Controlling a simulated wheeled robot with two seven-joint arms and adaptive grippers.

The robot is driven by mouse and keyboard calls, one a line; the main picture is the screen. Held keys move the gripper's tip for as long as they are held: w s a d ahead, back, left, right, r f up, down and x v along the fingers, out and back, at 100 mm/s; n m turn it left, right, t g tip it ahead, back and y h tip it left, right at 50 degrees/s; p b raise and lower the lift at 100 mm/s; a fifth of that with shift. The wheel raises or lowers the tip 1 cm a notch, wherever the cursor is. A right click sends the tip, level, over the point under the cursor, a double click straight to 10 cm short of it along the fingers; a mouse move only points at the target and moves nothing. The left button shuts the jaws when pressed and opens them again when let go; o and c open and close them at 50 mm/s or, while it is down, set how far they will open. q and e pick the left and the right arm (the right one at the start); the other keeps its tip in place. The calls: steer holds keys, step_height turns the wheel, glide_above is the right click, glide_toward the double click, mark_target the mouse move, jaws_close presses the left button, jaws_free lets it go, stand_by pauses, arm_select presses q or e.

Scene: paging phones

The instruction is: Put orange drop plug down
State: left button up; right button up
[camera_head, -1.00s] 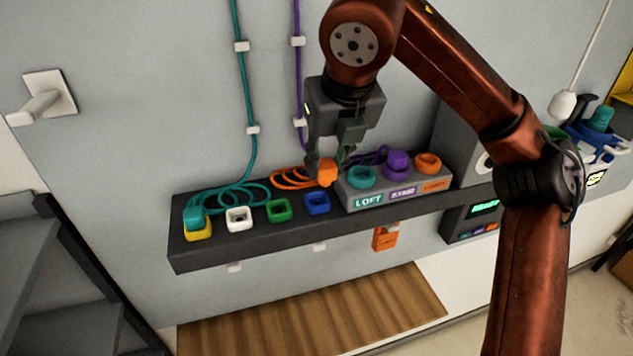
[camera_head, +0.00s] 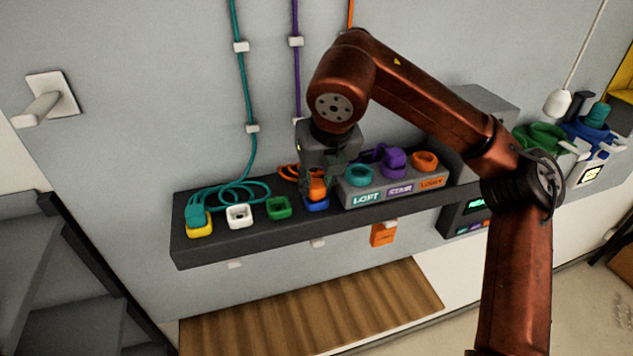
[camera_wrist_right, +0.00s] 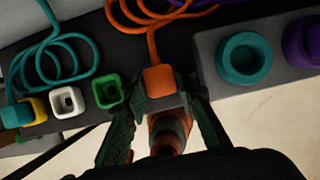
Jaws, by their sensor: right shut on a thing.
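The orange drop plug (camera_head: 318,188) is between the fingers of my right gripper (camera_head: 319,188), low at the blue socket (camera_head: 317,206) on the dark shelf. In the right wrist view the orange plug (camera_wrist_right: 160,80) sits between the two fingers of the right gripper (camera_wrist_right: 158,112), with its orange cord running up from it. The blue socket is mostly hidden under the plug, and I cannot tell whether the plug is fully seated. My left gripper is out of view.
On the shelf (camera_head: 255,236) stand a green socket (camera_head: 278,208), a white socket (camera_head: 239,216) and a yellow socket (camera_head: 200,230) with a teal plug (camera_head: 196,214). A grey block (camera_head: 375,199) at right has teal and orange rings and a purple plug (camera_head: 393,161).

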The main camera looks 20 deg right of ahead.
steer(key=shift+f, duration=0.2)
steer(key=o, duration=1.2)
steer(key=shift+c, duration=0.2)
steer(key=shift+r, duration=0.55)
steer(key=v, duration=1.1)
steer(key=shift+s+r+b, duration=0.15)
steer(key=shift+r+b, duration=0.05)
steer(key=shift+b, duration=0.2)
